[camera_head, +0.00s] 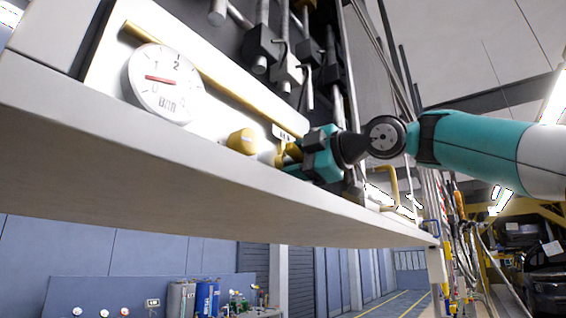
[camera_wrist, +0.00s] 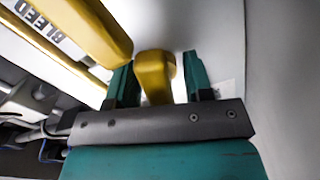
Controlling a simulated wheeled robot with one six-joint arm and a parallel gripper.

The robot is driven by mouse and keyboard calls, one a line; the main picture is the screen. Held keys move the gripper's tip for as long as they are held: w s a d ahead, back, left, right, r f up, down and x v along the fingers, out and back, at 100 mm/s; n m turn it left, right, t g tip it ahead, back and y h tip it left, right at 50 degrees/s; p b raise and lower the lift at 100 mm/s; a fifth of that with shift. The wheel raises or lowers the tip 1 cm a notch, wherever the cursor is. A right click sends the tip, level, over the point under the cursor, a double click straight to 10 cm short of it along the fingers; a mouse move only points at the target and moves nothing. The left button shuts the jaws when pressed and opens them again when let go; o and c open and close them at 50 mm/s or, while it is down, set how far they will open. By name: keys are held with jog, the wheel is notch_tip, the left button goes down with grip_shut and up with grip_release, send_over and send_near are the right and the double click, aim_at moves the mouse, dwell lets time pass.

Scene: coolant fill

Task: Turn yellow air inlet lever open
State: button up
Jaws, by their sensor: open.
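The yellow lever (camera_wrist: 155,77) stands between the two teal fingers of my gripper (camera_wrist: 157,84) in the wrist view. The fingers are open, with a visible gap on the lever's right side; on its left the finger is close to it, and I cannot tell whether they touch. In the head view my gripper (camera_head: 287,163) is at the white panel above the shelf, and it hides most of the lever there. A round yellow knob (camera_head: 242,141) sits to the left of my gripper.
A white BAR gauge (camera_head: 165,84) with a red needle is on the panel at left. A yellow pipe (camera_head: 215,82) runs across the panel. In the wrist view a thick yellow bar (camera_wrist: 88,28) lies close to the left finger, near a BLEED label (camera_wrist: 40,30). The white shelf (camera_head: 200,180) lies below.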

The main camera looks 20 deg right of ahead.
jog(key=shift+a, duration=0.15)
jog(key=shift+c, duration=0.5)
grip_shut()
jog(key=shift+m, duration=0.7)
jog(key=shift+o, duration=0.5)
grip_release()
